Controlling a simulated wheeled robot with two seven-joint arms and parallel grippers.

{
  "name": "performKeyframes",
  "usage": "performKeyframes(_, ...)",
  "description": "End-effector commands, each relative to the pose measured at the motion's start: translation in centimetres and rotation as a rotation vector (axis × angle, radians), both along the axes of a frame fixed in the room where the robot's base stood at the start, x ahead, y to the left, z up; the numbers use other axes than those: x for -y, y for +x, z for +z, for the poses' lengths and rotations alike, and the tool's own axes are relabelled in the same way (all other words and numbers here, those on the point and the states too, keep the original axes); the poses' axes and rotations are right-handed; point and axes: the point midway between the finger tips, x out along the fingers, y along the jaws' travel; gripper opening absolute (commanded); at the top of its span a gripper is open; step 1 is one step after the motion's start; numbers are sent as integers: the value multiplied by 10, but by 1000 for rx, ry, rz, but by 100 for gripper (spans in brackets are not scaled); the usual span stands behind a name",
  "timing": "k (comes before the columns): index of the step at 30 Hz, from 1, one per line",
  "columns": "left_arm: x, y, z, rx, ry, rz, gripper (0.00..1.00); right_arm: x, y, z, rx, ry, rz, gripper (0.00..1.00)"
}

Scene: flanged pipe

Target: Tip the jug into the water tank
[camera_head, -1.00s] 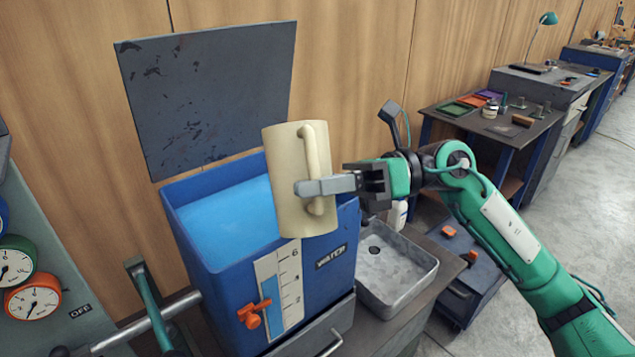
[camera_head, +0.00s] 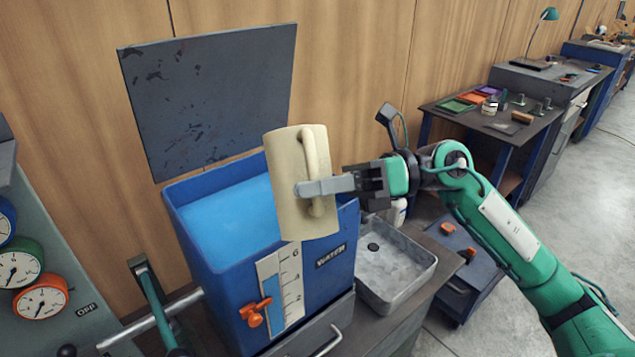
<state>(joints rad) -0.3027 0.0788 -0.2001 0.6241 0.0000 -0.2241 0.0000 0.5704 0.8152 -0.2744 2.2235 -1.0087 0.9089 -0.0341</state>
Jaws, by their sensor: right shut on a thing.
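The cream jug (camera_head: 285,190) is at the front right rim of the blue water tank, nearly upright with a slight tilt to the left. My right gripper (camera_head: 318,187) is shut on the jug's handle (camera_head: 312,160) from the right. The water tank (camera_head: 215,285) has its dark lid (camera_head: 208,95) raised against the wooden wall. Light blue water (camera_head: 225,218) shows inside, with a level scale (camera_head: 283,285) and an orange tap (camera_head: 253,312) on the front. The jug hides part of the tank's right side, and its inside is not visible.
A grey metal sink (camera_head: 400,270) sits right of the tank. A workbench (camera_head: 480,125) with small trays is at the back right. Open floor lies further right.

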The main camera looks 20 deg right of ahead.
Motion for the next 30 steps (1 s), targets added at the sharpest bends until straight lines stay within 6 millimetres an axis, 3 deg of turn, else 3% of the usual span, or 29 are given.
performKeyframes(30,-1,2,25,4,0,-1,34,0,2,9,-96,8,-1,0)
